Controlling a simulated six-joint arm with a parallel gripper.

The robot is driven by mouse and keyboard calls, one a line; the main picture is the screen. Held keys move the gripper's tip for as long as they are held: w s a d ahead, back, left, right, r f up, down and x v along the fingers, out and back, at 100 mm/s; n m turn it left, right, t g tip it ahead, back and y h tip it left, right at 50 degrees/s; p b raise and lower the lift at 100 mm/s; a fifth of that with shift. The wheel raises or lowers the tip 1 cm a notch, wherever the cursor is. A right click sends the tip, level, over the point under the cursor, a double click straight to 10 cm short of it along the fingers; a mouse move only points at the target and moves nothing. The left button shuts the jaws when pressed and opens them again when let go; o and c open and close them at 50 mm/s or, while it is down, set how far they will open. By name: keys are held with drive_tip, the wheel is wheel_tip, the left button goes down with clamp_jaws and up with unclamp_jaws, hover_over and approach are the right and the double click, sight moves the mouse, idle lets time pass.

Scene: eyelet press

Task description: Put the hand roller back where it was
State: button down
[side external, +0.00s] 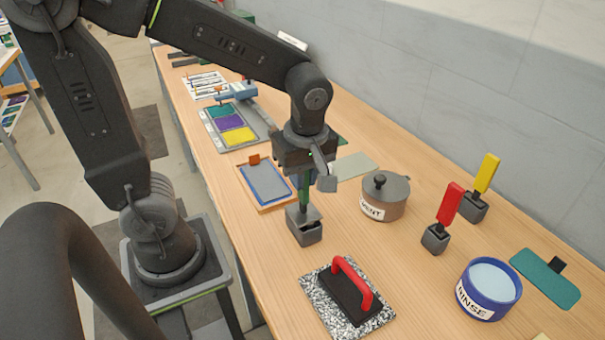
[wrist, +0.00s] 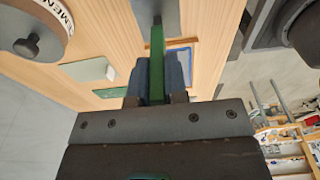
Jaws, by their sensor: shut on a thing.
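My gripper (side external: 310,180) points down and is shut on the green handle (side external: 304,192) of an upright hand tool, which I take to be the hand roller. Its grey lower end (side external: 303,214) is at the top of a small grey block holder (side external: 305,234). I cannot tell how deep it sits in the holder. In the wrist view the green handle (wrist: 157,60) runs between the two fingers (wrist: 156,78), with a grey part (wrist: 156,14) beyond it. No separate roller drum can be made out.
A red-handled tool (side external: 448,205) and a yellow-handled tool (side external: 486,174) stand in similar holders. A lidded pot (side external: 393,204), a blue rinse tub (side external: 480,304), a red-handled block on a speckled pad (side external: 312,284) and a framed screen (side external: 246,188) stand around. Clear wood lies between the pot and pad.

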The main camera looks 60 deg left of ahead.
drive_tip(key=shift+f, duration=0.4)
drive_tip(key=c, duration=1.1)
unclamp_jaws()
drive_tip(key=shift+c, duration=0.2)
drive_tip(key=r, duration=0.4)
drive_tip(key=d+r, duration=0.1)
drive_tip(key=r, duration=0.7)
drive_tip(key=shift+d+r, duration=0.25)
drive_tip(key=s+f+m+t, duration=0.2)
drive_tip(key=m, duration=0.7)
drive_tip(key=s+a+f+m+t+h, duration=0.1)
drive_tip(key=s+f+m+t, duration=0.1)
drive_tip(key=m, duration=0.7)
drive_tip(key=shift+s+a+f+t, duration=0.15)
drive_tip(key=shift+s+f+t, duration=0.1)
drive_tip(key=shift+s+t, duration=0.55)
